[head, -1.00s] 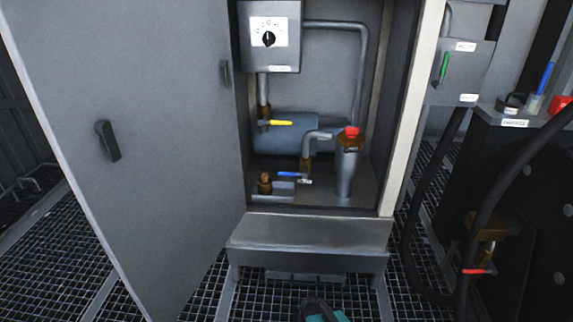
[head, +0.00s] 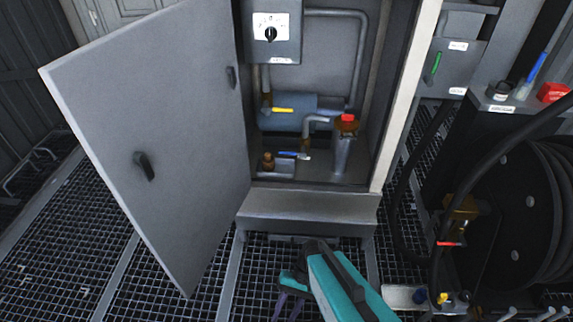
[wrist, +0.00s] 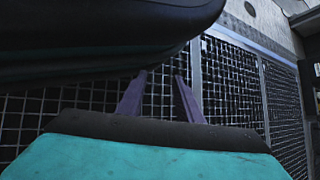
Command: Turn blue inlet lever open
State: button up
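The blue inlet lever (head: 290,154) lies roughly level, low inside the open cabinet in the head view, near a brass fitting and below the yellow lever (head: 283,110). A red-topped filter (head: 345,140) stands to its right. My gripper (head: 288,308) is low in front of the cabinet, below its step and well apart from the blue lever. In the wrist view its two purple fingers (wrist: 160,88) stand apart with only floor grating between them. The blue lever does not show in the wrist view.
The grey cabinet door (head: 160,140) stands open on the left. A step (head: 305,208) juts out below the opening. On the right are a hose reel (head: 520,210), a black hose and a red lever (head: 449,243). Grating floor lies in front.

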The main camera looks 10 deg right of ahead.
jog(key=d+r+n+h+p, duration=0.1)
jog(key=d+r+h+p, duration=0.1)
jog(key=r+p, duration=0.9)
jog(key=s+d+r+n+h+p, duration=0.1)
jog(key=d+r+p, duration=0.4)
jog(key=r+p, duration=0.7)
jog(key=s+d+r+h+p, duration=0.1)
jog(key=d+r+h+p, duration=0.2)
jog(key=r+p, duration=0.9)
jog(key=d+p, duration=0.1)
jog(key=p, duration=0.5)
jog(key=shift+s+r+n+t+p, duration=0.2)
jog(key=shift+n+t+p, duration=0.15)
jog(key=shift+n+t, duration=0.05)
